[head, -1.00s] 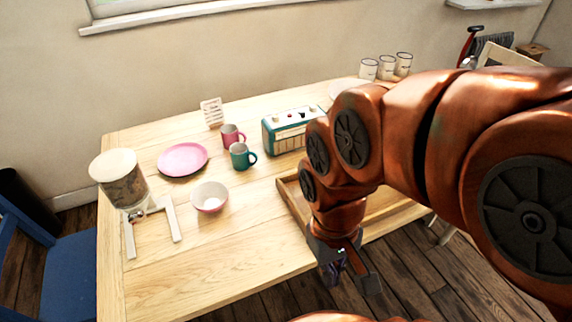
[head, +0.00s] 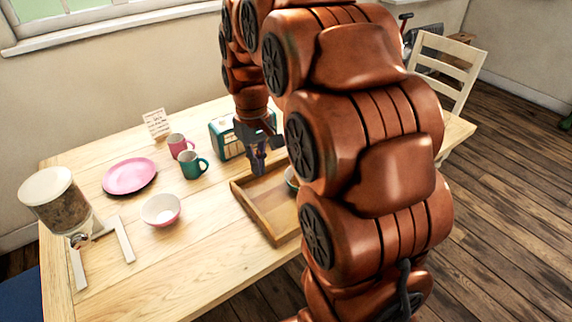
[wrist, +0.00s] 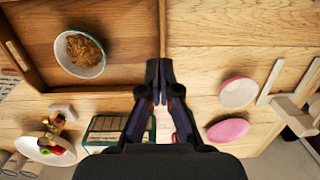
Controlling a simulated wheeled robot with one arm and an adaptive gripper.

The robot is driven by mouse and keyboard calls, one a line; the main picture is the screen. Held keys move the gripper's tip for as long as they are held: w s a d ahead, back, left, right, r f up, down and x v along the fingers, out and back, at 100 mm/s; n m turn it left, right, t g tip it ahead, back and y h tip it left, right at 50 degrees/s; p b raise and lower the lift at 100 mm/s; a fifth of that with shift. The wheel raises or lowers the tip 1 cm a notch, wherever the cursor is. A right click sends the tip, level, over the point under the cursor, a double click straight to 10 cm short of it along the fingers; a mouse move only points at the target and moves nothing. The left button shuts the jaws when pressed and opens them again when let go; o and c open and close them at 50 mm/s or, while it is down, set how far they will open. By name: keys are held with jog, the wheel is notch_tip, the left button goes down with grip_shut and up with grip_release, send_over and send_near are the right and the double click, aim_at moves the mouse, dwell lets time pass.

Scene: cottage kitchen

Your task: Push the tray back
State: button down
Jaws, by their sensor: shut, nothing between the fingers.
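The wooden tray (head: 262,223) lies on the table near its front edge, its right part hidden behind my arm in the head view. In the wrist view the tray (wrist: 110,18) fills the upper left and holds a bowl of brown food (wrist: 80,54); in the head view only a bit of that bowl (head: 291,178) shows. My gripper (head: 258,168) is shut and empty, pointing down by the tray's far left corner, on the radio side. In the wrist view its fingertips (wrist: 160,97) overlap that corner; I cannot tell whether they touch it.
A teal radio (head: 226,140) stands just behind the gripper. A pink mug (head: 180,147), a teal mug (head: 193,166), a pink plate (head: 130,176), a bowl (head: 160,210) and a dispenser (head: 58,200) stand to the left. The table's front left is clear.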

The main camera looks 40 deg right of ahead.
jog(key=w+d+f+b, duration=0.2)
jog(key=w+d+f, duration=0.2)
jog(key=w+d, duration=0.4)
jog(key=b, duration=0.1)
send_near(285, 168)
jog(key=shift+t, duration=0.4)
jog(key=f, duration=0.2)
jog(key=f+p, duration=0.1)
jog(key=f, duration=0.4)
jog(key=shift+s, duration=0.35)
jog(key=shift+w+d, duration=0.1)
jog(key=shift+w, duration=3.9)
